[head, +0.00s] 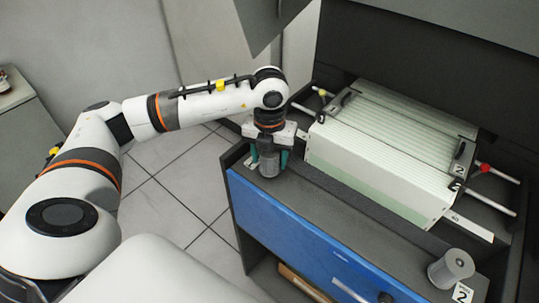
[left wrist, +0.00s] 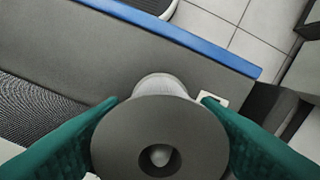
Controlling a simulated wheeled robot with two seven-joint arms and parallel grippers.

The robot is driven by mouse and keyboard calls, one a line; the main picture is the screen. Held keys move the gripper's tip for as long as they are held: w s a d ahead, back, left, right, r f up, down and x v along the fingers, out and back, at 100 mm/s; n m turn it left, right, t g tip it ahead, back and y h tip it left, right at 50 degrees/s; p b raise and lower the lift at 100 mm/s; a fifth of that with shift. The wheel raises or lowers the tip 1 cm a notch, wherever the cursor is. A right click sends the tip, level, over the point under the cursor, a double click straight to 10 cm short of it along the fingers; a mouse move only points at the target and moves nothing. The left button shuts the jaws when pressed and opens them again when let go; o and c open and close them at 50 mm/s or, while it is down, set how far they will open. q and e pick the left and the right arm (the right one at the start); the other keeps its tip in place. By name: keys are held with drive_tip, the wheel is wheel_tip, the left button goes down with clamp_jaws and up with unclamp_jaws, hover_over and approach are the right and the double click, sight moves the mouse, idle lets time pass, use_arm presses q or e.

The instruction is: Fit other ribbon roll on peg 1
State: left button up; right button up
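My left gripper (head: 269,165) points down over the left end of the dark counter. Its green fingers lie against both sides of a grey ribbon roll (head: 268,168), which is upright. In the left wrist view the roll's dark ring-shaped end (left wrist: 125,140) sits between the fingers (left wrist: 160,110), and a pale peg tip (left wrist: 161,156) shows inside its centre hole. The fingers hide the roll's sides, and I cannot tell if its base rests fully on the counter. Another grey roll (head: 450,268) stands at the counter's right end, beside a tag marked 2 (head: 462,293). My right gripper is out of view.
A pale ribbed block (head: 385,155) on rails sits in the machine behind the counter, with a red knob (head: 485,168) at right. A blue panel (head: 300,235) fronts the counter. A white tag (left wrist: 215,98) lies by the right finger. The counter between the two rolls is clear.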

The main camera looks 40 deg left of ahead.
use_arm(q)
drive_tip(key=shift+o, duration=1.2)
wheel_tip(320, 180, up, 11)
drive_tip(key=shift+f+b, duration=0.1)
drive_tip(key=shift+b, duration=0.75)
drive_tip(key=shift+r, duration=0.65)
